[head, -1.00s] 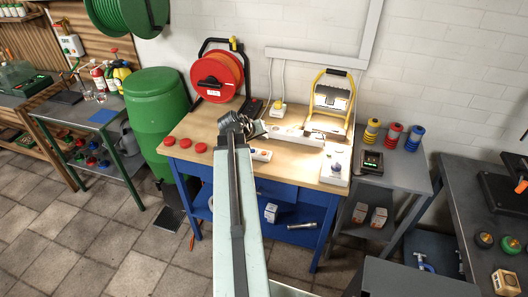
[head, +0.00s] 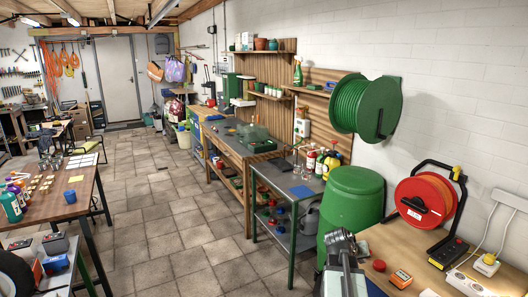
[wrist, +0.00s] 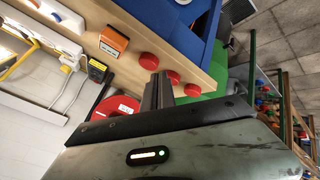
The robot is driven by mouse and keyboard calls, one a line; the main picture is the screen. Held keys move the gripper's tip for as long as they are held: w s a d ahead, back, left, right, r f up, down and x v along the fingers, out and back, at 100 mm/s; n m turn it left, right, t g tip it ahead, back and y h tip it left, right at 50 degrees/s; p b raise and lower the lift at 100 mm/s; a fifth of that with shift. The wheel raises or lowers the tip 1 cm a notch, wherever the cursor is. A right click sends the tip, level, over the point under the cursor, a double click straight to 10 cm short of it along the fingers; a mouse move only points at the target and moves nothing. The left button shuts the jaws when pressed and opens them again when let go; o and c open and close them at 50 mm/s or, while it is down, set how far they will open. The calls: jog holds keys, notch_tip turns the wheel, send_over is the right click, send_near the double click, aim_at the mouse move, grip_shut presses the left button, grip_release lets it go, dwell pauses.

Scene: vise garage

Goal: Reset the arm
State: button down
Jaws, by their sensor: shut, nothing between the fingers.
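I cannot pick out a remote with an orange button for certain in either view. A small orange box with a pale face (head: 401,278) lies on the wooden bench at the lower right of the head view. It also shows in the wrist view (wrist: 113,42), left of my fingers, but I cannot tell whether it is the remote. My gripper (wrist: 159,76) is shut and empty, its dark fingers close together near the red round knobs (wrist: 173,77) at the bench edge. In the head view my arm's end covers part of the bench's left end.
A white power strip (head: 468,283) lies nearby. A green barrel (head: 350,205) stands left of the bench.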

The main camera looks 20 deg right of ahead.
jog(key=w+a+f+n+t+y, duration=0.1)
jog(key=w+a, duration=0.3)
jog(key=a, duration=0.5)
jog(key=w+a+f+n+y, duration=0.15)
jog(key=w+a, duration=0.25)
jog(key=a, duration=0.6)
jog(key=w+a+f+n+t+y, duration=0.15)
jog(key=w+a, duration=0.25)
jog(key=a, duration=0.5)
jog(key=s+a+f+n+g+y, duration=0.1)
jog(key=s+a, duration=0.3)
jog(key=a, duration=0.6)
jog(key=s+a+f+n+g+y, duration=0.1)
jog(key=s+a+n+g+y, duration=0.1)
jog(key=a, duration=0.8)
jog(key=shift+s+a+f+g+y, duration=0.25)
jog(key=shift+s+a+g+y, duration=0.15)
jog(key=shift+s+g+y, duration=0.4)
jog(key=shift+s, duration=0.1)
